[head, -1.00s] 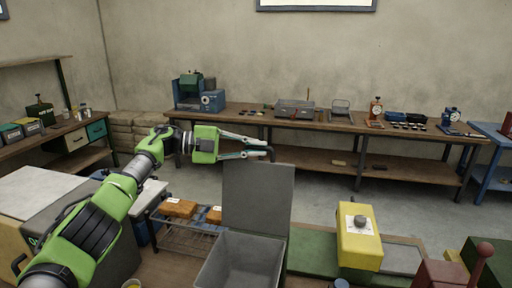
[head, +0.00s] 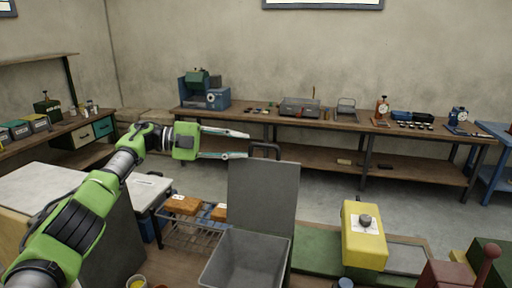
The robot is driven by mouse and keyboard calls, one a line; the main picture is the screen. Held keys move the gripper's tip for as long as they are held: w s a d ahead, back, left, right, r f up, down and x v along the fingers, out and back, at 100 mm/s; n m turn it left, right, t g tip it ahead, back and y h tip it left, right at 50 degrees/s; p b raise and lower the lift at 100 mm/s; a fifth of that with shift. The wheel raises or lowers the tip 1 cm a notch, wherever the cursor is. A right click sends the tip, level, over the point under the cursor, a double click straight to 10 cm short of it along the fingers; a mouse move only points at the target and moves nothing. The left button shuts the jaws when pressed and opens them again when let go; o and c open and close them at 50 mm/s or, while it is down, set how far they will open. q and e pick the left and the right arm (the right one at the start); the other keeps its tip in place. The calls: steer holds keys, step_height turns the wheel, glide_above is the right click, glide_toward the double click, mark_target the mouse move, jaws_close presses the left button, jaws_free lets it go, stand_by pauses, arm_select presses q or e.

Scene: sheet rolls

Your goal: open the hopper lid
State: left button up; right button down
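The grey hopper (head: 245,262) stands at the bottom middle of the head view, and its inside shows. Its lid (head: 263,195) stands raised and roughly upright at the back of the opening. My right gripper is not in view.
A yellow block with a grey knob (head: 363,237) stands to the right of the hopper. A wire rack (head: 188,236) with orange-brown blocks (head: 183,204) is to the left. A long workbench (head: 330,122) with tools runs along the back wall. Floor between is clear.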

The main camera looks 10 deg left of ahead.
arm_select(q)
steer(key=v, duration=0.5)
steer(key=shift+s+a+r, duration=0.1)
steer(key=shift+a+r, duration=0.05)
steer(key=shift+a, duration=0.05)
